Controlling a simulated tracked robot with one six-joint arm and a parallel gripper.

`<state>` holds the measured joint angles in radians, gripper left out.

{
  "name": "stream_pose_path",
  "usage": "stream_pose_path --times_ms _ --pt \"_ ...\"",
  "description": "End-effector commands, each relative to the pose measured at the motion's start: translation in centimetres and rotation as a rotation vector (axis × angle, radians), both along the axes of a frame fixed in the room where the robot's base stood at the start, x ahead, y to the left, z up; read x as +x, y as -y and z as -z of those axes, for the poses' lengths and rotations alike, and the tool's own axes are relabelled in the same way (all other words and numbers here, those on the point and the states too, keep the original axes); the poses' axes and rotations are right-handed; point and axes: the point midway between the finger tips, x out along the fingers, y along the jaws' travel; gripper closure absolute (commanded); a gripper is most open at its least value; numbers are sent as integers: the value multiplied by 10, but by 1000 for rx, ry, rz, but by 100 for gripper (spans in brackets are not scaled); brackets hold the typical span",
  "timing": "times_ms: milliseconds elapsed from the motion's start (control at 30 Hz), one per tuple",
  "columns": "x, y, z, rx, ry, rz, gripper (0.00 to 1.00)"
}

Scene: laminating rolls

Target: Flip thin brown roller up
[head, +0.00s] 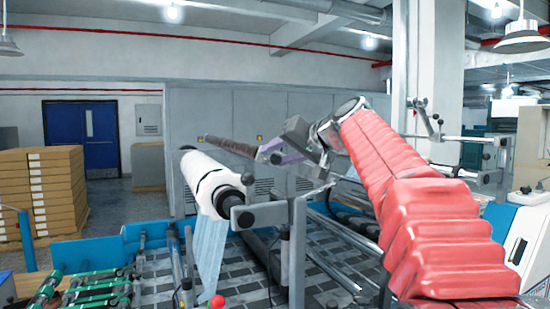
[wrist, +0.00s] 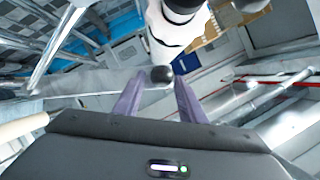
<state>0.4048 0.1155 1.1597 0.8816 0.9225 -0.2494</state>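The thin brown roller (head: 230,146) slants from upper left down to the right in the head view, behind and above the thick white roller (head: 205,176). Its right end meets the purple fingers of my gripper (head: 268,151), so contact there cannot be told. In the wrist view my gripper (wrist: 160,82) has its two purple fingers spread apart. A dark round knob (wrist: 162,75) shows between the fingertips. The white roller (wrist: 168,42) rises behind it. I cannot clearly make out the brown roller's body in the wrist view.
A grey metal bracket (head: 296,235) stands below my gripper. A translucent blue sheet (head: 209,262) hangs from the white roller. The blue machine frame (head: 85,250) and a red ball knob (head: 217,301) are lower down. Stacked cartons (head: 40,190) stand at the far left.

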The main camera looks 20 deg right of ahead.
Motion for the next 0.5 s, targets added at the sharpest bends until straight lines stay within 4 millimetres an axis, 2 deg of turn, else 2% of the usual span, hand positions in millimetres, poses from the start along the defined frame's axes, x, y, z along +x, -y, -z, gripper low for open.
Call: stream_pose_path --times_ms 333,500 --pt "0 -2 2 0 -5 -5 57" --pt "-9 2 -1 0 -4 -3 57"
